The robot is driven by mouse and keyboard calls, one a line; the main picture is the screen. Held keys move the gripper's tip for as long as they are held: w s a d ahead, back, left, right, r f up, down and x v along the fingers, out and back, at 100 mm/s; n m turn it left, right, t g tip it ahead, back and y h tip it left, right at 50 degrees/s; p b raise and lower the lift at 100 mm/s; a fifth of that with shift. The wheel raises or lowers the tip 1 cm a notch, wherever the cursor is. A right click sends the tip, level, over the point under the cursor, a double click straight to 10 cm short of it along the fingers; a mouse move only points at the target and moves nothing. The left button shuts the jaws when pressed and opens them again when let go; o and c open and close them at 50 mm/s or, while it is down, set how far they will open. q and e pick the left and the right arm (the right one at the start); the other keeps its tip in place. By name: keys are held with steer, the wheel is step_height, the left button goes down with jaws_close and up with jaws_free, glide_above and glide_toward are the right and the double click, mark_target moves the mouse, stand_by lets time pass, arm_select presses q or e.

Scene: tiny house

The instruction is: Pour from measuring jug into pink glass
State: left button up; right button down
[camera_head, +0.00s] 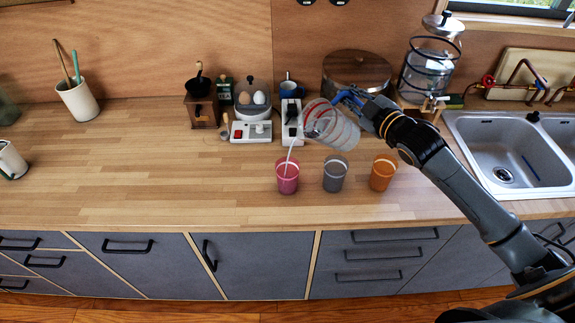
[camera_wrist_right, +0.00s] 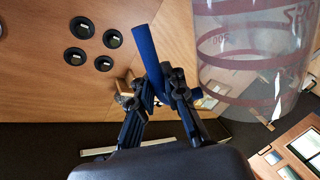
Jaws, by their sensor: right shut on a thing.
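The measuring jug (camera_head: 333,128) is clear with red markings and a blue handle (camera_head: 352,97). It is held above the counter, tilted to the left, and a thin whitish stream runs from its lip down into the pink glass (camera_head: 288,178). The pink glass stands upright on the counter, below and left of the jug. My right gripper (camera_head: 362,102) is shut on the jug's handle. In the right wrist view the fingers (camera_wrist_right: 160,92) close around the blue handle (camera_wrist_right: 148,50), with the jug's clear wall (camera_wrist_right: 250,60) beside them. My left gripper is not in view.
A grey glass (camera_head: 335,175) and an orange glass (camera_head: 383,174) stand right of the pink one. Behind are a coffee grinder (camera_head: 202,108), an egg cooker (camera_head: 253,105) and a round wooden container (camera_head: 356,72). The sink (camera_head: 505,150) is at right. The left counter is mostly clear.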

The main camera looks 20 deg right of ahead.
steer(key=shift+a+r+n, duration=0.3)
steer(key=shift+a+n, duration=0.35)
steer(key=shift+n, duration=0.05)
stand_by(1.5)
steer(key=shift+a+f+b, duration=0.2)
steer(key=shift+b, duration=0.25)
stand_by(0.3)
steer(key=shift+d+r+p, duration=0.15)
steer(key=shift+r+p, duration=0.1)
steer(key=shift+p, duration=0.05)
steer(key=d+m, duration=0.2)
steer(key=d+f+m, duration=0.1)
steer(key=d, duration=0.1)
steer(key=shift+w+d+f+m+p, duration=0.1)
steer(key=shift+d+m+p, duration=0.2)
steer(key=shift+m+p, duration=0.1)
steer(key=shift+d+f+m+y, duration=0.1)
steer(key=shift+d+m+y, duration=0.2)
steer(key=shift+d+m, duration=0.15)
steer(key=d+f+m+t+b, duration=0.1)
steer(key=d+f+m+b, duration=0.4)
steer(key=shift+w+d+y+b, duration=0.15)
steer(key=shift+w+y+b, duration=0.15)
steer(key=shift+m, duration=0.25)
